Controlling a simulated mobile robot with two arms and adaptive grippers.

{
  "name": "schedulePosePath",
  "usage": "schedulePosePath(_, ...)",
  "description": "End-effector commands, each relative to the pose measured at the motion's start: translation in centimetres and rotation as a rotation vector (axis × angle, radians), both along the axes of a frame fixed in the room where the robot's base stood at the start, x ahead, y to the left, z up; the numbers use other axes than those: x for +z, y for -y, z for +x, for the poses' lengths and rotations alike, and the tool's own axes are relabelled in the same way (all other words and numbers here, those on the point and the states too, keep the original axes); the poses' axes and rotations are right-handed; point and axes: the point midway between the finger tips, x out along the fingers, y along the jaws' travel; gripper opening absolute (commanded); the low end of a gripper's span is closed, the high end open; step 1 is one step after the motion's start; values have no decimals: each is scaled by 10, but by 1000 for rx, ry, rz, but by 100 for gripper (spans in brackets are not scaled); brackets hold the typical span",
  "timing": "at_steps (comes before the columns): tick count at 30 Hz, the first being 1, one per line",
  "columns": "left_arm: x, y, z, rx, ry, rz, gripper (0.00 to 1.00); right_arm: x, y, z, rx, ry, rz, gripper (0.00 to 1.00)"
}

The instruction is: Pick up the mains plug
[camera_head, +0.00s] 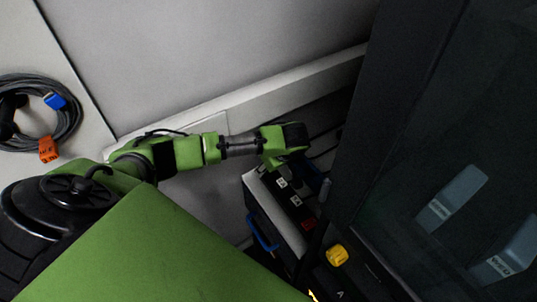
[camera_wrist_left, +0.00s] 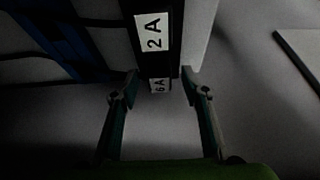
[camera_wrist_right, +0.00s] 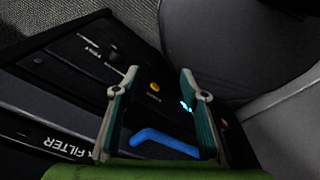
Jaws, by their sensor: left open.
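No mains plug can be told for certain. A coil of grey cable (camera_head: 70,125) lies on a pale surface at the far left of the head view. It carries a blue connector (camera_head: 55,101) and an orange tag (camera_head: 48,149); a dark lump at its left side (camera_head: 10,108) may be a plug. My left gripper (camera_wrist_left: 160,82) is open, with a dark strip labelled 2A and 6A (camera_wrist_left: 155,55) ahead of and between its fingers. My right gripper (camera_wrist_right: 158,82) is open and empty, facing a dark panel (camera_wrist_right: 70,85). Neither gripper is near the coil.
A box with labelled slots (camera_head: 288,205) and a blue handle (camera_head: 262,232) stands below my left arm's end. A yellow knob (camera_head: 337,255) is beside it. A tall dark cabinet (camera_head: 400,110) fills the right. A pale wall (camera_head: 220,50) stands behind.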

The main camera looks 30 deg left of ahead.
Motion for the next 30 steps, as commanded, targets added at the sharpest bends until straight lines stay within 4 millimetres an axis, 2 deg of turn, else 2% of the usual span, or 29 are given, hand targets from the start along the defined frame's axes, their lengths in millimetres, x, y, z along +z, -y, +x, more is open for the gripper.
schedulePosePath(3, -3, 0, 1, -1, 1, -2, 42, 0, 1, -14, 0, -20, -1, 40)
schedulePosePath(7, -3, 0, 1, -1, 1, -2, 42, -1, 1, -16, 0, -23, -2, 40)
schedulePosePath(8, -3, 0, 1, -1, 1, -2, 39, -1, 1, -15, -1, -23, -2, 40)
schedulePosePath(12, -3, 0, 1, -1, 1, -2, 3, -1, 1, -12, -1, -18, -2, 40)
schedulePosePath(13, -3, 0, 1, -1, 1, -2, 0, -1, 1, -11, -1, -16, -1, 40)
schedulePosePath(23, -2, 0, 1, -1, 2, -1, 0, 0, 0, -4, -1, -5, 0, 40)
schedulePosePath(30, 16, 0, 2, 0, 4, -3, 0, -3, 0, -4, -1, -6, 0, 40)
